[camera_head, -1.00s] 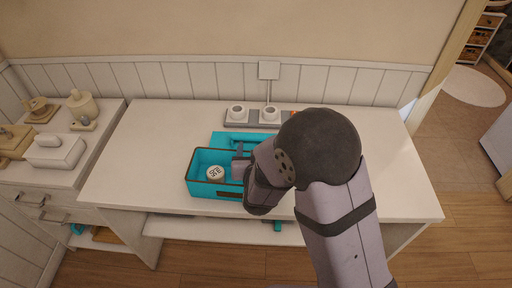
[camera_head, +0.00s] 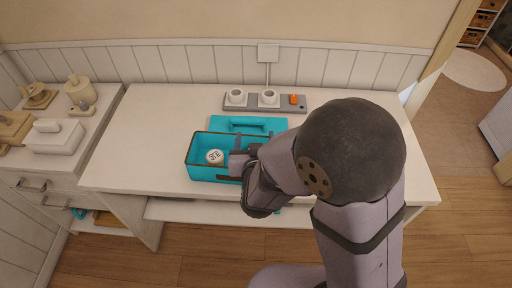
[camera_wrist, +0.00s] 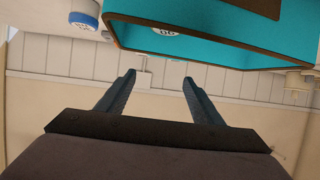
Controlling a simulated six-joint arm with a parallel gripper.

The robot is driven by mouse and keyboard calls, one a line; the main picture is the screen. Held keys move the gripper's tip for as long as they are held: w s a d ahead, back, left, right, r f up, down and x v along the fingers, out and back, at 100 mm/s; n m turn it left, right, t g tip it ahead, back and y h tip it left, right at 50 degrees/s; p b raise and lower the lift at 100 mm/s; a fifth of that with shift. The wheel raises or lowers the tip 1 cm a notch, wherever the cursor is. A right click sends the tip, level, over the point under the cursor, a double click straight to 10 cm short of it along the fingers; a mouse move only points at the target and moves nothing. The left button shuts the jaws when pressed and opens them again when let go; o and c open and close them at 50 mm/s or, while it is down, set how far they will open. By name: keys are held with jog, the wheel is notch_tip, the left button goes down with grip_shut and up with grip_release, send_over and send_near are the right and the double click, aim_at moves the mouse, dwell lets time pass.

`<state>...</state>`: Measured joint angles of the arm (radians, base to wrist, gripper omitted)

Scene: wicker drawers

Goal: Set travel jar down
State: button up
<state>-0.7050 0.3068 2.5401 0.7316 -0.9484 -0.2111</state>
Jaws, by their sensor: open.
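A small round jar (camera_head: 214,156) with a white, dark-lettered lid stands inside the open teal box (camera_head: 204,175), toward its left part. Its lettered top also shows partly in the wrist view (camera_wrist: 163,31), beyond the box rim (camera_wrist: 200,52). My gripper (camera_head: 238,155) is over the right part of the box, to the right of the jar and apart from it. In the wrist view my gripper (camera_wrist: 159,77) has its two fingers spread with nothing between them. My arm hides the box's right end. A white and blue round thing (camera_wrist: 85,15) shows at the wrist view's top left.
A teal lid-like piece with a handle (camera_head: 250,121) lies behind the box. A grey strip (camera_head: 248,106) with two white cups and an orange item is at the back. The white table (camera_head: 140,130) is clear on the left. A side cabinet (camera_head: 85,130) holds kitchen things.

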jog(key=p, duration=0.2)
jog(key=shift+s+r+p, duration=0.3)
jog(key=shift+s+r, duration=0.05)
jog(key=shift+p, duration=0.45)
jog(key=shift+f+p+v, duration=0.2)
jog(key=shift+p+v, duration=2)
jog(key=shift+p, duration=2.7)
jog(key=shift+s, duration=0.1)
